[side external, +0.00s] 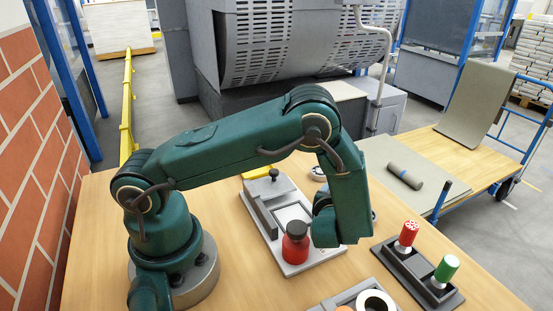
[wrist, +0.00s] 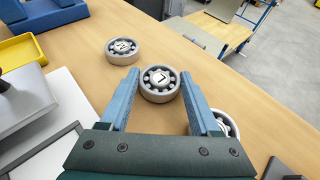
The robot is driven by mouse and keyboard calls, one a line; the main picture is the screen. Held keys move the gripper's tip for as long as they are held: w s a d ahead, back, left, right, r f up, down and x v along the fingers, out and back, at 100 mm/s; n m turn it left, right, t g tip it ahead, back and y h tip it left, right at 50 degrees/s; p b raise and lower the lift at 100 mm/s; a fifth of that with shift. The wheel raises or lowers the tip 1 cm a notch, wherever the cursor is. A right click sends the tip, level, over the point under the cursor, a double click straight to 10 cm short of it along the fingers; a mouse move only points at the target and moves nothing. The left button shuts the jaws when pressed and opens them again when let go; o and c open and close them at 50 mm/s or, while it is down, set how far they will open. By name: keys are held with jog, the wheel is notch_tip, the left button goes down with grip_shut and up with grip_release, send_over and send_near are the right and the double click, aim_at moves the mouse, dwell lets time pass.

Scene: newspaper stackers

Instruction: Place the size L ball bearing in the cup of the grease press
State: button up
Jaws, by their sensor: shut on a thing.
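My gripper (wrist: 160,98) shows in the wrist view with its two blue fingers closed on the sides of a round grey ball bearing (wrist: 160,84) marked L. Whether the bearing touches the table or is lifted, I cannot tell. In the side view my wrist hides the fingertips and the held bearing. A grey device, apparently the grease press (side external: 266,214), stands left of my wrist with a red dark-capped bottle (side external: 295,246) at its front. Part of a grey device also shows at the left of the wrist view (wrist: 20,95). I cannot make out its cup.
Another bearing (wrist: 122,50) lies beyond my left finger, and one (wrist: 228,122) is partly hidden by my right finger. A yellow tray (wrist: 22,50) is at the left. A dark stand (side external: 412,276) holds red and green cylinders. A grey tray (side external: 350,296) is at the front edge.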

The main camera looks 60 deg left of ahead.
jog(key=shift+f, duration=0.15)
jog(key=o, duration=1.5)
jog(key=shift+c, duration=0.2)
jog(key=shift+d, duration=0.1)
